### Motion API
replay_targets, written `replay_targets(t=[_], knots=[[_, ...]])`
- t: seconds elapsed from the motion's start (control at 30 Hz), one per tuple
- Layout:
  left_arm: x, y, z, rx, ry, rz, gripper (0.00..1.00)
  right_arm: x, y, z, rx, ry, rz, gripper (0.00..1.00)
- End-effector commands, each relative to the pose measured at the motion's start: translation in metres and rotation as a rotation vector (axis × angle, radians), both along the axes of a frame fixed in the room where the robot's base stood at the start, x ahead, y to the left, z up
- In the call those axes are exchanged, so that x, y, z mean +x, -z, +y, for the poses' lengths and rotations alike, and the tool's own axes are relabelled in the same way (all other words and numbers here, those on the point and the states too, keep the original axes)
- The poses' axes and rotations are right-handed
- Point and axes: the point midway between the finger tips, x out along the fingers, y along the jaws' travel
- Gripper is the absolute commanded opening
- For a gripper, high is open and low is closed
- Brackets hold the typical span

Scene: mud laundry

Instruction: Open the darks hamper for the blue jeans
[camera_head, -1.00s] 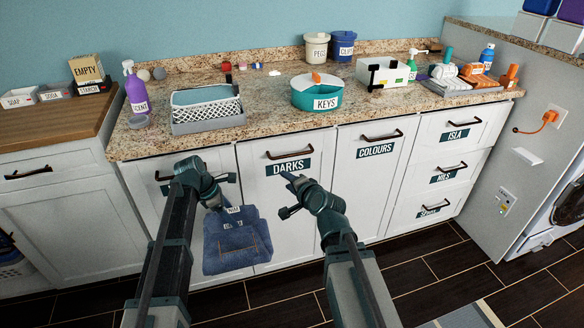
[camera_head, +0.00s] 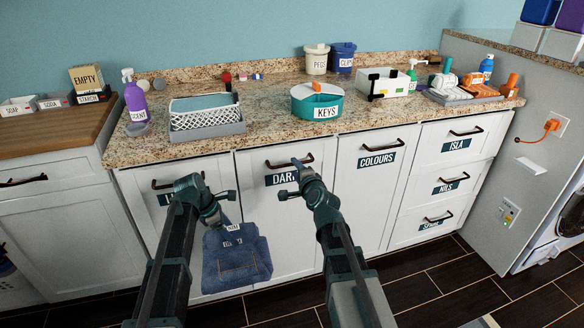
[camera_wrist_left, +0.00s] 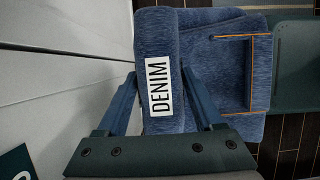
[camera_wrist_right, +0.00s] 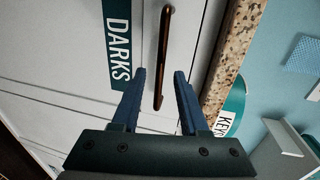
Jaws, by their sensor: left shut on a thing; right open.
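The blue jeans (camera_head: 236,262) hang folded from my left gripper (camera_head: 222,207), in front of the cabinet. In the left wrist view the jeans (camera_wrist_left: 210,75), with a DENIM tag, sit between the fingers. The darks hamper front (camera_head: 290,235) is a closed white panel with a dark bar handle (camera_head: 289,162) and a partly covered DARKS label (camera_head: 283,178). My right gripper (camera_head: 290,178) is open in front of that label, below the handle. In the right wrist view the handle (camera_wrist_right: 163,60) runs up from between the open fingers (camera_wrist_right: 160,85); I cannot tell whether they touch it.
A COLOURS panel (camera_head: 368,205) and drawers stand to the right, another labelled panel (camera_head: 160,220) to the left. The granite counter (camera_head: 265,115) above holds a lattice basket (camera_head: 205,118) and a teal KEYS tub (camera_head: 317,103). Dark floor lies below.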

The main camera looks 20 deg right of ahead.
Motion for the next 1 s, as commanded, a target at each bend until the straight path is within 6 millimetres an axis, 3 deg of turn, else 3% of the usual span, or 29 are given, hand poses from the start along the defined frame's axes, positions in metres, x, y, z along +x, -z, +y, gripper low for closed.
replay_targets(t=[0.1, 0.3, 0.73, 0.9, 1.0], knots=[[0.000, 0.005, 0.000, -0.001, 0.000, 0.001, 0.00, 0.021, 0.005, 0.000, 0.000, -0.001, 0.000, 0.44], [0.000, 0.008, 0.000, -0.001, 0.000, 0.001, 0.00, 0.038, 0.008, 0.001, -0.001, 0.000, 0.000, 0.44], [0.000, 0.008, 0.000, -0.001, 0.000, 0.001, 0.00, 0.042, 0.009, 0.002, -0.001, 0.000, 0.000, 0.44], [0.000, 0.008, 0.000, -0.001, 0.000, 0.001, 0.00, 0.042, 0.009, 0.002, -0.001, 0.000, 0.000, 0.13], [0.000, 0.008, 0.000, -0.001, 0.000, 0.001, 0.00, 0.042, 0.009, 0.002, -0.001, -0.001, 0.001, 0.00]])
